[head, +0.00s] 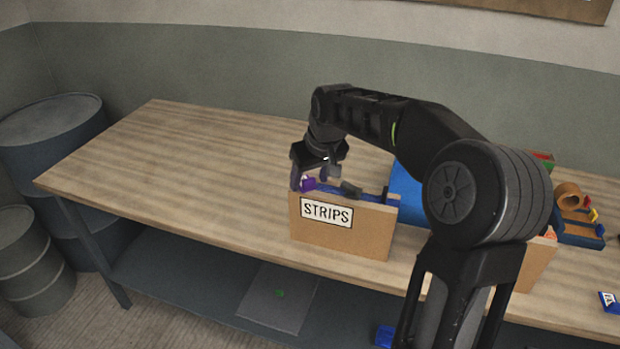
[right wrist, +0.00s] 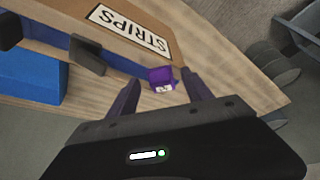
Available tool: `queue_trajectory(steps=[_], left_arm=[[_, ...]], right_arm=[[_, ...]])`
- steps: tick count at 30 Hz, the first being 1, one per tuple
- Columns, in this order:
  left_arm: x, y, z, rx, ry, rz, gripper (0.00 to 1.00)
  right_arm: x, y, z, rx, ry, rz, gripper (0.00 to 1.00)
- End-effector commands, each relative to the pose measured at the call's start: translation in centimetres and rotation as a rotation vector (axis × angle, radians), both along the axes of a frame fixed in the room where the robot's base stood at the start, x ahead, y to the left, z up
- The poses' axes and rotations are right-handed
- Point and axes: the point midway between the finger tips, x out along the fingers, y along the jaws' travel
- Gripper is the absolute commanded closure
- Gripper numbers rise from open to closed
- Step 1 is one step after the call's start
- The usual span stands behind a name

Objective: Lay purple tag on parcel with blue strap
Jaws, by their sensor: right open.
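The purple tag (head: 308,184) is a small purple piece at the left end of the box labelled STRIPS (head: 327,231). In the right wrist view the purple tag (right wrist: 160,76) shows a small white patch and lies between my open fingers, with gaps at both sides. My right gripper (head: 317,179) is open and points down at that end of the box; it also shows in the right wrist view (right wrist: 158,92). I cannot make out a parcel with a blue strap for certain; my right arm hides part of the table. My left gripper is not in view.
A blue object (head: 406,188) stands behind the box, partly hidden by my arm. A tray (head: 580,235) with a tan roll (head: 568,197) and small coloured pieces is at the right. The table's left part (head: 150,170) is clear. Grey drums (head: 50,125) stand left of the table.

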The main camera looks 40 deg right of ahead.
Motion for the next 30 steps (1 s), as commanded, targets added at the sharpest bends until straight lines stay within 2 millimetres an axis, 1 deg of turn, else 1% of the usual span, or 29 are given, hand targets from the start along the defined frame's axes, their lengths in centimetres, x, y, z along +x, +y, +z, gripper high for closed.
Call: queue_trajectory(steps=[5, 12, 15, 18, 22, 30], left_arm=[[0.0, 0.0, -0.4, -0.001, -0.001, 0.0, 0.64], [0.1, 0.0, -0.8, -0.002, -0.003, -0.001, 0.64], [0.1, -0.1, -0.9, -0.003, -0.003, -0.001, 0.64], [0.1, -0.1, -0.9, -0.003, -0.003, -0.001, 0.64], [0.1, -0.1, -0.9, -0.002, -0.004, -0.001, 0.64], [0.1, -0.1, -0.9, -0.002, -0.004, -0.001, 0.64]], right_arm=[[-0.8, 0.2, 2.3, -0.001, -0.007, 0.0, 0.41], [-2.8, 0.5, 6.9, -0.003, -0.007, 0.001, 0.41], [-3.5, 0.6, 8.7, -0.002, -0.006, 0.001, 0.41], [-4.0, 0.7, 9.9, -0.001, -0.004, 0.0, 0.41], [-4.4, 0.8, 10.7, 0.0, -0.002, 0.0, 0.41], [-4.5, 0.8, 10.8, 0.0, -0.002, 0.0, 0.41]])
